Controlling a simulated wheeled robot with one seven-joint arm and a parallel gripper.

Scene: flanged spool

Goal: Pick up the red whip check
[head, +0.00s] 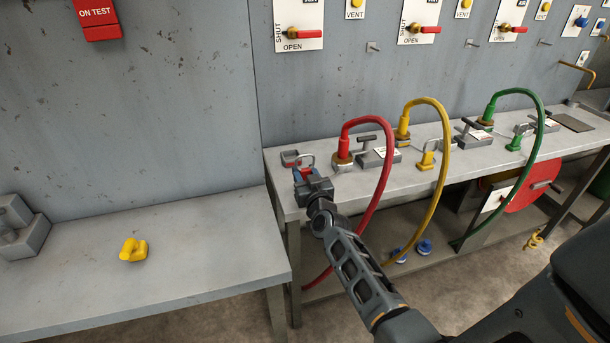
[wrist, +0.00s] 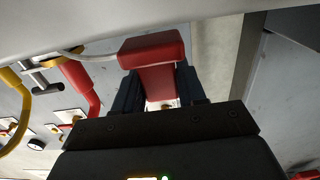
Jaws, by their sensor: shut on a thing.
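The red whip check shows in the wrist view as a red block (wrist: 152,52) between my gripper's two dark fingers (wrist: 160,84). A pale cable runs from the block to the left, toward the brass fitting of the red hose (wrist: 80,82). In the head view my gripper (head: 307,177) is at the left end of the hose bench and mostly covers the whip check; a bit of red (head: 302,171) and a cable loop show. My gripper is shut on the whip check. I cannot tell whether it touches the bench top.
The red hose (head: 380,185) arches close to the right of my gripper. Yellow (head: 440,130) and green hoses (head: 541,130) stand farther right on the bench (head: 410,160). A lower table (head: 190,260) at left holds a yellow piece (head: 133,250) and has free room.

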